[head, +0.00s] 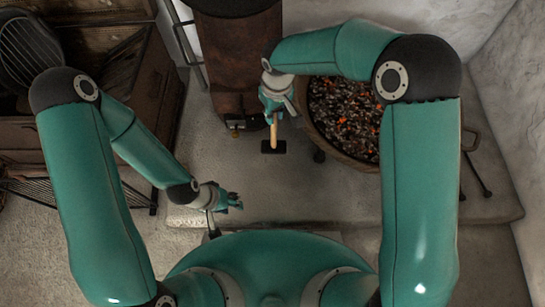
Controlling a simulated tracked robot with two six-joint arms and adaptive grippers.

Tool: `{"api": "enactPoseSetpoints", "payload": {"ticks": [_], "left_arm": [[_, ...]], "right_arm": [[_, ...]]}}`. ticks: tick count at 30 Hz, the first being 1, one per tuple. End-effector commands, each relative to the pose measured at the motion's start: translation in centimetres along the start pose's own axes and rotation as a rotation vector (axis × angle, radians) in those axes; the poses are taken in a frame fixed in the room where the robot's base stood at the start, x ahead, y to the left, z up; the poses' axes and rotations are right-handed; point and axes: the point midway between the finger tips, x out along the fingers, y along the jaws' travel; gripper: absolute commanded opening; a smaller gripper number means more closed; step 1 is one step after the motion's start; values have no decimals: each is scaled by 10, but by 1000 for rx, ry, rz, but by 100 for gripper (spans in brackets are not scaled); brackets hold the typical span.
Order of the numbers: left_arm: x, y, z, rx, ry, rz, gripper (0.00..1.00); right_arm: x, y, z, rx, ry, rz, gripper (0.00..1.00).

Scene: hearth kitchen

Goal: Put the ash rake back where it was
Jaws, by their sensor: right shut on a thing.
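My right gripper (272,108) is shut on the ash rake, between the rusty stove and the pan of embers. The rake's pale wooden handle (274,134) shows below the fingers. A dark flat rectangular piece (273,147) shows at the handle's lower end in the picture; I cannot tell if it touches the floor slab. The rest of the rake is hidden by the gripper. My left gripper (234,200) is apart from the rake, low over the slab's front edge; its fingers are too small to judge.
A round pan of glowing embers (345,105) stands right of the rake. The rusty stove (236,60) is behind it to the left. A dark cabinet and rack (125,85) stand at left. Thin dark rods (478,175) lie at right. The grey slab's middle (310,195) is clear.

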Motion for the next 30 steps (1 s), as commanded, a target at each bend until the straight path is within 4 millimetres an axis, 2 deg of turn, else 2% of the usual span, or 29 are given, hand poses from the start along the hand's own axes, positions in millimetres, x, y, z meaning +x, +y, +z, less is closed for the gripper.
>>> {"api": "enactPoseSetpoints", "payload": {"ticks": [5,12,18,26,30], "left_arm": [[10,-4,0,0,-1,0,40],[29,-11,0,0,-1,0,40],[42,-15,0,0,-1,0,40],[46,-17,0,0,-1,0,40],[52,-19,0,0,-1,0,40]], "right_arm": [[30,-2,2,-3,-5,-1,0],[96,-3,6,-6,-5,-2,0],[140,-3,8,-7,-2,-1,0],[158,-3,9,-8,1,-1,0],[175,-3,10,-8,-1,-1,0]]}}
